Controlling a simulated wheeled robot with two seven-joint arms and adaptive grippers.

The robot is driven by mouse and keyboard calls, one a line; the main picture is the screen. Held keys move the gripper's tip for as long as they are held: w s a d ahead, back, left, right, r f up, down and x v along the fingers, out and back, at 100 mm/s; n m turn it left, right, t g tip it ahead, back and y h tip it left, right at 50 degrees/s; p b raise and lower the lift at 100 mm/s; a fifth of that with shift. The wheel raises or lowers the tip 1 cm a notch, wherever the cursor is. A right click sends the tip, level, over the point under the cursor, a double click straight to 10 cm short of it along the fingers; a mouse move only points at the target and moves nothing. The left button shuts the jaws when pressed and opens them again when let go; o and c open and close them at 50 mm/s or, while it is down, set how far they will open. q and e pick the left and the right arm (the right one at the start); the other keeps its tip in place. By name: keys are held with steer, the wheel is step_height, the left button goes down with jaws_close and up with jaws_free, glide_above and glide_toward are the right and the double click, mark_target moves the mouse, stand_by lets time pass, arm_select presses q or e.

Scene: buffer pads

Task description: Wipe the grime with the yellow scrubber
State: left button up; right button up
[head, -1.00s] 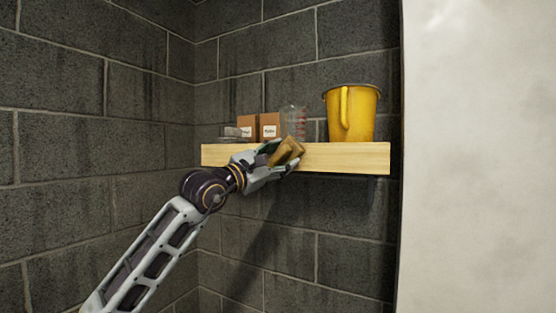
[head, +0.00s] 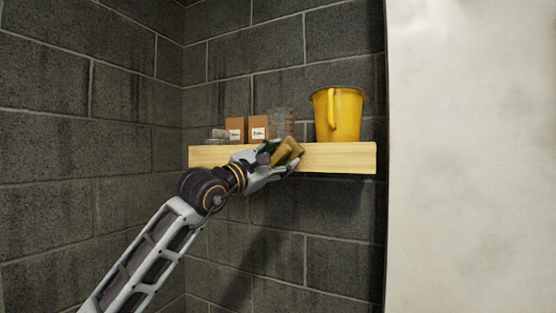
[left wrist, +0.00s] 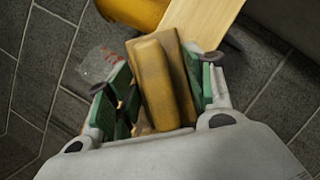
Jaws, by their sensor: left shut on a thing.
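The yellow scrubber (head: 287,152) is held in my left gripper (head: 278,160), in front of the shelf's front edge in the head view. In the left wrist view the scrubber (left wrist: 163,85) is a dull yellow block with a browner flat layer, lying between the green-padded fingers of the gripper (left wrist: 160,95). The gripper is shut on it. I cannot make out a distinct patch of grime; the grey block wall (head: 130,110) has dark streaks. My right gripper is not in view.
A wooden shelf (head: 340,158) is fixed to the wall. On it stand a yellow pitcher (head: 345,115), two brown boxes (head: 236,128) and a clear container (head: 282,122). A pale wall (head: 470,150) stands at the right. The space below the shelf looks clear.

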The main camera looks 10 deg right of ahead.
arm_select(q)
steer(key=shift+b, duration=0.3)
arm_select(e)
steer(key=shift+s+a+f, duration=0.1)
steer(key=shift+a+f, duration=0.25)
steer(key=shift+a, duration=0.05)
arm_select(q)
steer(key=shift+a, duration=0.15)
steer(key=shift+w+a, duration=0.55)
steer(key=shift+a, duration=0.15)
steer(key=shift+w+a, duration=0.5)
steer(key=shift+a, duration=0.2)
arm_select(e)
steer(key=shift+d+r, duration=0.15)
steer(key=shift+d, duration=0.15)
arm_select(q)
steer(key=shift+w+a, duration=0.1)
steer(key=w+a, duration=0.1)
steer(key=a, duration=0.1)
steer(key=shift+w+a+p, duration=0.3)
steer(key=shift+w+a, duration=0.1)
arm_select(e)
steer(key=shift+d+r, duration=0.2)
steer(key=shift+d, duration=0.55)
